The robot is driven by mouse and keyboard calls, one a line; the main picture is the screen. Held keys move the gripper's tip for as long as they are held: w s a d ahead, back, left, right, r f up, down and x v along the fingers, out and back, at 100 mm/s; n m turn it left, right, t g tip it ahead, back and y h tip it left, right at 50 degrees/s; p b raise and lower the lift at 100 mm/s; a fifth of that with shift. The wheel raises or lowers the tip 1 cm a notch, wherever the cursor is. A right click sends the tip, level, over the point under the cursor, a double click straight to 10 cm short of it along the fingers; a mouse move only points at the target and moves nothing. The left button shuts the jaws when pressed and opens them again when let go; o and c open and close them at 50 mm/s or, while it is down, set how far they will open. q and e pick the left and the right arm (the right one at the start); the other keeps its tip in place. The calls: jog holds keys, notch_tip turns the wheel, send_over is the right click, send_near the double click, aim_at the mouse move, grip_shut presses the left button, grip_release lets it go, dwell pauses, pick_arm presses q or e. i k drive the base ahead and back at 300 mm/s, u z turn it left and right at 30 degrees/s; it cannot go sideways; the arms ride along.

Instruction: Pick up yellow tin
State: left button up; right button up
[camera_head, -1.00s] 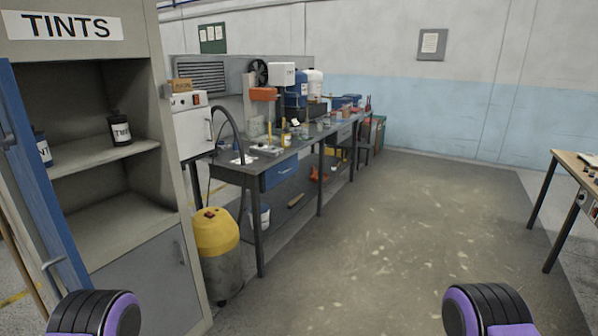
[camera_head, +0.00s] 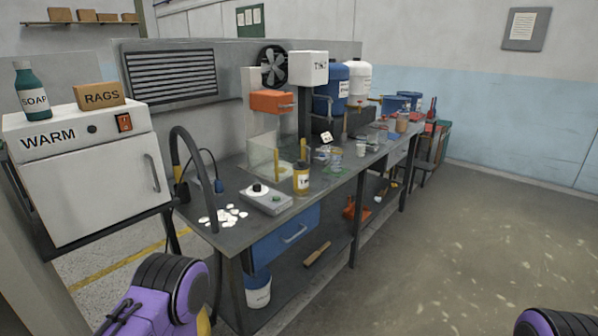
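A small yellow tin (camera_head: 301,178) with a dark lid and a pale label stands upright on the dark workbench (camera_head: 228,184), near its front edge. Only purple and black parts of my arms show at the bottom left and bottom right. Neither gripper shows, and nothing touches the tin.
White shell-like pieces (camera_head: 222,215) lie at the bench's near end beside a dark curved hose (camera_head: 184,138). A white WARM cabinet (camera_head: 85,185) stands at left. An orange-headed machine (camera_head: 272,101) stands behind the tin. Floor (camera_head: 450,250) right of the bench is clear.

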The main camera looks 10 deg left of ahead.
aim_at(301, 178)
jog(key=u, duration=0.4)
jog(key=i, duration=1.4)
jog(key=u, duration=0.4)
